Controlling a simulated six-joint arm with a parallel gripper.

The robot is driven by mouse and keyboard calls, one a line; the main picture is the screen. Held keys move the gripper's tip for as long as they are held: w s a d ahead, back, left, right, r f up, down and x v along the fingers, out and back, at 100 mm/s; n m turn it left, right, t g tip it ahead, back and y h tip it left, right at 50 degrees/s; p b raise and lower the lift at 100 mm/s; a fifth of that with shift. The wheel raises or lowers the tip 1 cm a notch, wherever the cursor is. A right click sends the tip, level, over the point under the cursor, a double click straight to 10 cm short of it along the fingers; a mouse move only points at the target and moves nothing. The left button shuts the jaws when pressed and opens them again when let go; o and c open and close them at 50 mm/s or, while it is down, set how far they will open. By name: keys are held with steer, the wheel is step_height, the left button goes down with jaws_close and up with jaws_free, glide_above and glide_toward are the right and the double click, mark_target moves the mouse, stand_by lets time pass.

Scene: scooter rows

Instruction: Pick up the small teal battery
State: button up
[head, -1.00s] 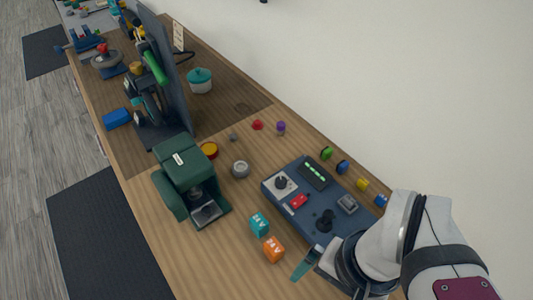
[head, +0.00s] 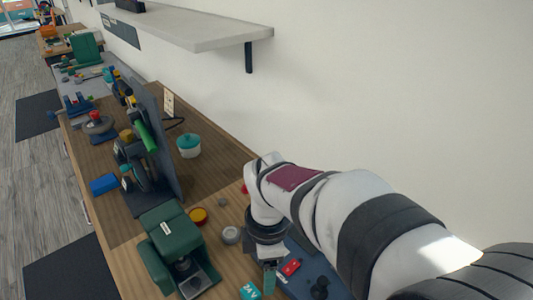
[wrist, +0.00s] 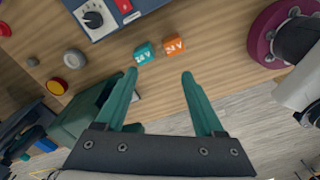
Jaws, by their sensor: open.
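The small teal battery (wrist: 145,53), a cube marked 24 V, stands on the wooden bench. It also shows at the bottom edge of the head view (head: 250,291), partly cut off. An orange battery (wrist: 174,46) of like size stands close beside it. My gripper (wrist: 159,75) is open and empty, with its teal fingers spread. In the wrist view the batteries lie beyond the fingertips, the teal one nearer the left finger. In the head view my gripper (head: 269,280) hangs above the bench, right of the teal battery.
A dark green machine (head: 170,240) stands left of the teal battery. A blue control panel (wrist: 112,12) with a knob and red part lies behind the batteries in the wrist view. A grey knob (head: 231,235) and a yellow-red round part (head: 198,216) sit nearby.

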mark_target(250, 291)
steer(key=w+a+f+n, duration=0.1)
steer(key=f+n, duration=0.1)
steer(key=f, duration=0.4)
steer(key=a+f+n, duration=0.1)
steer(key=f+n, duration=0.1)
steer(key=f, duration=0.4)
steer(key=w+a+f+n, duration=0.1)
steer(key=a+f+n, duration=0.1)
steer(key=f, duration=0.4)
steer(key=shift+w+f, duration=0.2)
steer(key=shift+w, duration=0.15)
steer(key=shift+r, duration=0.1)
jaws_close()
